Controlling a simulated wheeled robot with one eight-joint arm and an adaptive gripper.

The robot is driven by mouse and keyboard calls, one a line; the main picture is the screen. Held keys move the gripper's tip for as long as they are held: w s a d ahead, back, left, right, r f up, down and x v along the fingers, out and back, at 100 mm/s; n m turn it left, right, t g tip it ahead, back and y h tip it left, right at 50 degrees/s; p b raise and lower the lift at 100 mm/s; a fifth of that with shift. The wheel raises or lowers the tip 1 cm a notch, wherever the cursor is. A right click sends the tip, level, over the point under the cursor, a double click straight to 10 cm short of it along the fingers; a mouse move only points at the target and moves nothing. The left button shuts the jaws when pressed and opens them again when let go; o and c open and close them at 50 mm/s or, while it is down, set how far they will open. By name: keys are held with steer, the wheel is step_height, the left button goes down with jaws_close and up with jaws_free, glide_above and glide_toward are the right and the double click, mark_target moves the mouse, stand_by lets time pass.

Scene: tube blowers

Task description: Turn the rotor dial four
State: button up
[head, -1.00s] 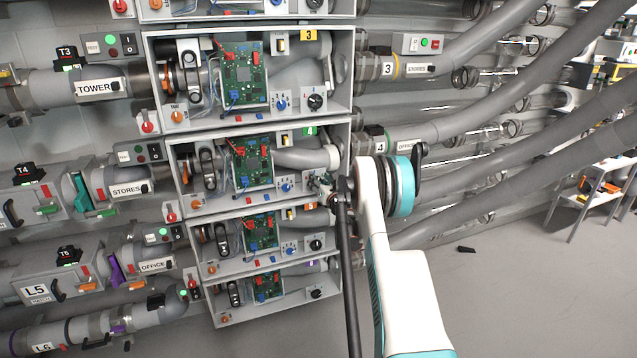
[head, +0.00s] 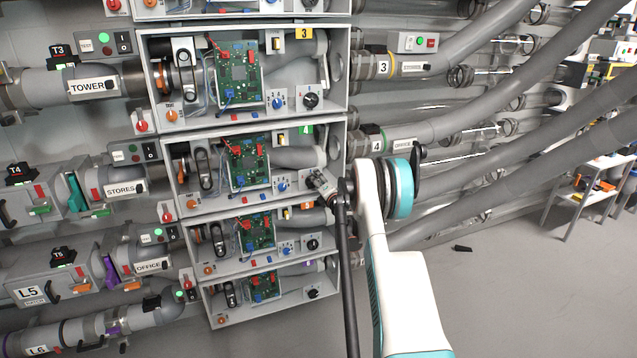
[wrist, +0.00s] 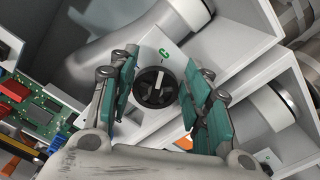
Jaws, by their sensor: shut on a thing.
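Rotor dial four (wrist: 153,88) is a round black knob with a pale pointer bar on a white plate, in the middle of the wrist view. My gripper (wrist: 158,98) has its green-padded fingers on either side of the dial and is shut on it. In the head view my gripper (head: 318,182) reaches into the right end of the bay marked with a green 4 (head: 306,129) and hides the dial there.
A blue knob (head: 282,187) and a green circuit board (head: 249,163) sit left of the dial in the same bay. The bay above, marked 3 (head: 304,33), has its own black dial (head: 311,100). Grey tubes (head: 440,125) run off to the right. The floor (head: 490,300) at right is mostly clear.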

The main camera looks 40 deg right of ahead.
stand_by(0.4)
steer(key=o, duration=1)
steer(key=shift+o, duration=0.2)
